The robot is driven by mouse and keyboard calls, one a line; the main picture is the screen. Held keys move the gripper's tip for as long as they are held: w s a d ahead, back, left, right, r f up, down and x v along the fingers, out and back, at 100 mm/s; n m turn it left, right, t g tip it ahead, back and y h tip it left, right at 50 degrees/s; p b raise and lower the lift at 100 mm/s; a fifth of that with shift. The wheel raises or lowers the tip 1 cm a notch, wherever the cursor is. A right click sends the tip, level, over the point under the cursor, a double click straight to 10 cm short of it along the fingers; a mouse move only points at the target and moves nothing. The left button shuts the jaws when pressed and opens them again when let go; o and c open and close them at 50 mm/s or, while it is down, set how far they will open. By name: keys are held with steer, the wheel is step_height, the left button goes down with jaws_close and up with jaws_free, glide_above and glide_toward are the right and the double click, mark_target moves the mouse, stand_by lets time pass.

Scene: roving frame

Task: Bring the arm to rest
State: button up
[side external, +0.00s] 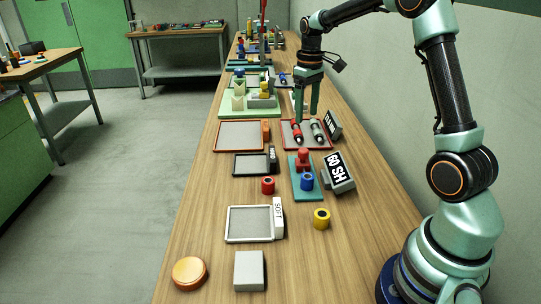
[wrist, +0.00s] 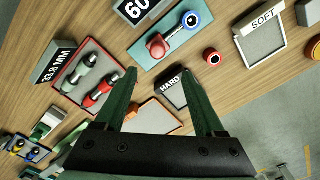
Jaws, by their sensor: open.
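My gripper (side external: 306,115) hangs from my arm, fingers pointing down, at the red-rimmed tray in the side view. In the wrist view my gripper (wrist: 160,75) shows two green fingers spread apart with nothing between them. The tray (wrist: 68,85) holds a red and a grey-green cylindrical piece, side by side, left of the fingers in the wrist view. In the side view the red piece (side external: 297,131) and the grey-green piece (side external: 318,131) lie just below the fingertips. I cannot tell the exact height of the fingertips above them.
A teal board (side external: 293,178) with red and blue pieces, a "60 SH" block (side external: 338,173), a red ring (side external: 268,186) and a yellow ring (side external: 321,219) stand nearer. Trays marked SOFT (side external: 230,225) and HARD (wrist: 162,88) lie on the bench. A wall runs along the right.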

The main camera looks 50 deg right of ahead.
steer(key=s+a+r+t, duration=0.3)
steer(key=s+a+r, duration=0.35)
steer(key=a, duration=0.35)
steer(key=s+a+t, duration=0.2)
steer(key=s+a, duration=0.6)
steer(key=shift+a+t, duration=0.15)
steer(key=shift+t, duration=0.15)
